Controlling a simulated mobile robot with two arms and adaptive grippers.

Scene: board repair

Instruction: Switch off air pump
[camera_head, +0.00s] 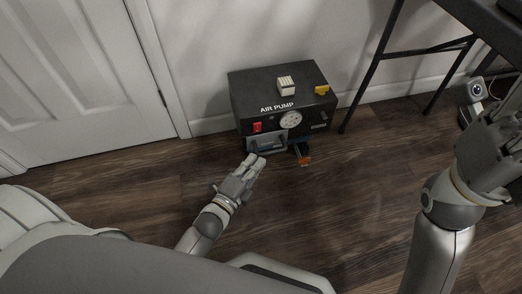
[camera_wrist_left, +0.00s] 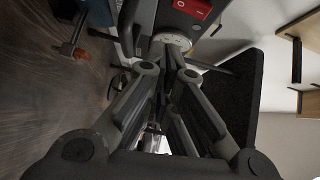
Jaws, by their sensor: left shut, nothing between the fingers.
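The air pump (camera_head: 243,97) is a black box on the wood floor against the wall. A red switch (camera_head: 257,127) sits at the left of its front, beside a round white gauge (camera_head: 290,119). In the left wrist view the red switch (camera_wrist_left: 193,8) shows at the top, with a white mark on it. My left gripper (camera_head: 256,160) is shut and empty, low in front of the pump and below the switch. In the left wrist view its fingers (camera_wrist_left: 169,62) come together. I cannot tell whether they touch the pump. My right gripper (camera_head: 510,128) is at the right edge, away from the pump.
An orange-tipped valve or fitting (camera_head: 304,159) sticks out low at the pump's front. A black table with thin legs (camera_head: 373,77) stands at the right. A small camera-like device (camera_head: 474,92) is near the right edge. A white door (camera_head: 75,75) is at the left. Floor in front is clear.

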